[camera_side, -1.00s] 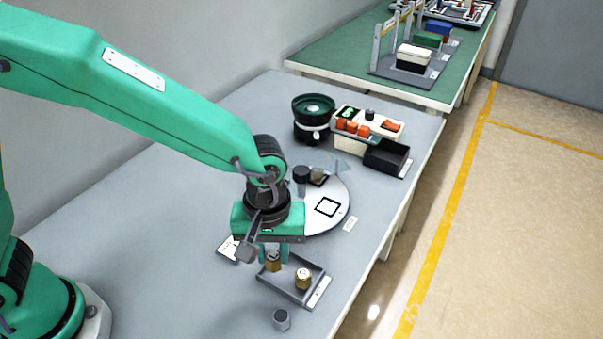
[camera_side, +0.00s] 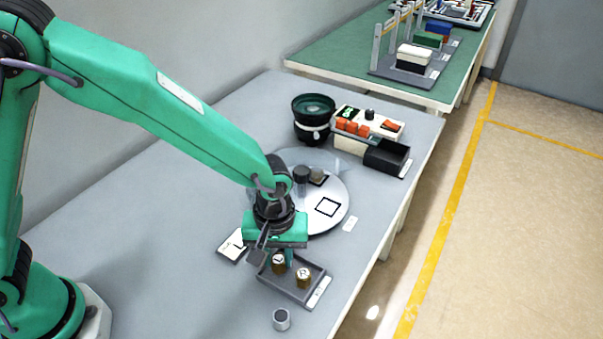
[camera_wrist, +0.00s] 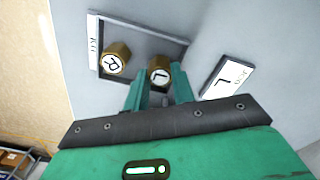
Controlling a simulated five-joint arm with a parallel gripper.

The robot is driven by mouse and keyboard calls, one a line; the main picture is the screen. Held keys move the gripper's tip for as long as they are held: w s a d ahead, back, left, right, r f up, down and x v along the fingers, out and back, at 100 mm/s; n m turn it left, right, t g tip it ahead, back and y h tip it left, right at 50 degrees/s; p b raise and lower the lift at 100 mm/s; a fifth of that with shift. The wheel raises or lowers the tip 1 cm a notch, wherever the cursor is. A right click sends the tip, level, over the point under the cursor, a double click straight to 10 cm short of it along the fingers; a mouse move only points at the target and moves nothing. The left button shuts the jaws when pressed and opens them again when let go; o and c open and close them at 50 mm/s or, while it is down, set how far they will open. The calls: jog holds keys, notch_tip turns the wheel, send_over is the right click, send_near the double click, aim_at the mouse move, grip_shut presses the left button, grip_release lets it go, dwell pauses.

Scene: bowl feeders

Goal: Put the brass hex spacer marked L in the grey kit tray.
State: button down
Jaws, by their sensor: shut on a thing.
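The brass hex spacer marked L (camera_wrist: 159,73) is between my gripper's fingers (camera_wrist: 158,88), its lettered top facing the wrist camera. In the side view the spacer (camera_side: 278,263) is upright inside the grey kit tray (camera_side: 316,273), at its left part. My gripper (camera_side: 284,255) is shut on it. I cannot tell whether its base touches the tray floor. A second brass spacer, marked R (camera_wrist: 115,58), stands in the same tray, apart from it. The tray also shows in the wrist view (camera_wrist: 148,34), with a label strip reading KIT.
A white card marked L (camera_side: 233,247) lies left of the tray. A small grey cylinder (camera_side: 281,319) stands in front of it. Behind are a round turntable (camera_side: 335,192), a dark bowl feeder (camera_side: 313,115), a control box (camera_side: 366,130) and a black bin (camera_side: 387,156).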

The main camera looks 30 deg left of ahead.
aim_at(278, 259)
jog(key=shift+f, duration=0.15)
jog(key=c, duration=1.2)
grip_release()
jog(key=shift+o, duration=0.2)
notch_tip(278, 259, up, 12)
jog(key=shift+a+r, duration=0.1)
jog(key=shift+r, duration=0.1)
